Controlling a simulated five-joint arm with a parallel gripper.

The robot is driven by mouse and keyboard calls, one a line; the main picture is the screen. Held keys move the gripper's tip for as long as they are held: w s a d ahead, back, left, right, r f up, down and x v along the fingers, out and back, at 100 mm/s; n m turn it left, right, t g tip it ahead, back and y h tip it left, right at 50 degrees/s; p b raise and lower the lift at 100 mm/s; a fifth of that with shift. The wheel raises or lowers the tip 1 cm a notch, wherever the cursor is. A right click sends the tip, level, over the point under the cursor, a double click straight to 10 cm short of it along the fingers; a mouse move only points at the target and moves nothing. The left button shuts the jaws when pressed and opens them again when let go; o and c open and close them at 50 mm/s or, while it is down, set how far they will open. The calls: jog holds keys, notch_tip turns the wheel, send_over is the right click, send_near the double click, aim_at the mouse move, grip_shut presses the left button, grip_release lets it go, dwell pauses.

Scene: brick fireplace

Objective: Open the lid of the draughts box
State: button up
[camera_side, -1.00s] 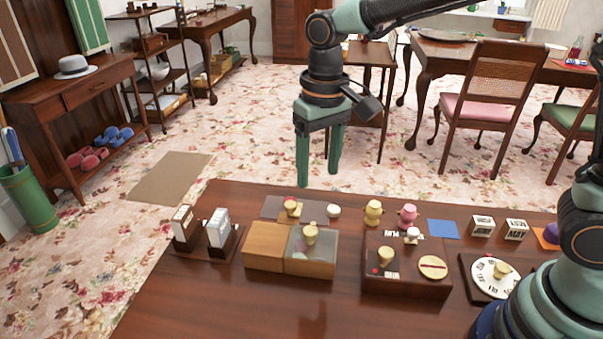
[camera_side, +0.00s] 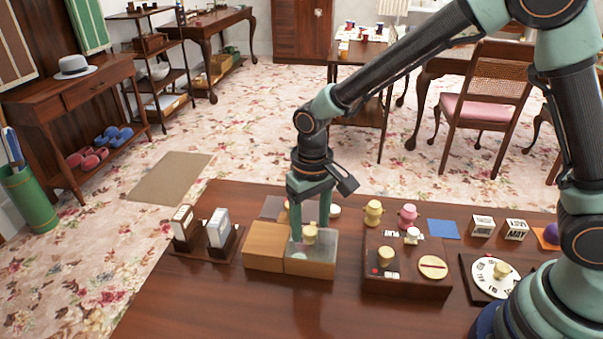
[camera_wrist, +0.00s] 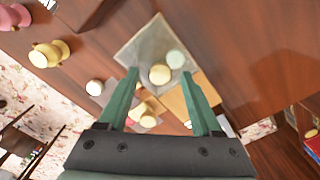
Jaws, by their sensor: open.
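The draughts box (camera_side: 265,262) is a light wooden box on the table, with a see-through lid (camera_side: 320,252) over its right half. A yellowish knob (camera_side: 310,233) stands on the lid. The lid also shows in the wrist view (camera_wrist: 142,47), with the knob (camera_wrist: 160,75) and a pale round piece (camera_wrist: 175,59) beside it. My gripper (camera_side: 310,226) points down over the lid, fingers apart, with the tips about at knob height. In the wrist view the knob appears between the fingertips (camera_wrist: 160,72), with gaps on both sides. The lid lies flat on the box.
Behind the box is a dark mat (camera_side: 272,207) with small pieces. To the right stand yellow (camera_side: 373,212) and pink (camera_side: 408,216) pots and a dark box (camera_side: 405,283) with knobs. A domino-like stand (camera_side: 218,240) is to the left. The front of the table is clear.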

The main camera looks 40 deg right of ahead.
jog(key=shift+f, duration=0.25)
grip_shut()
dwell(1.4)
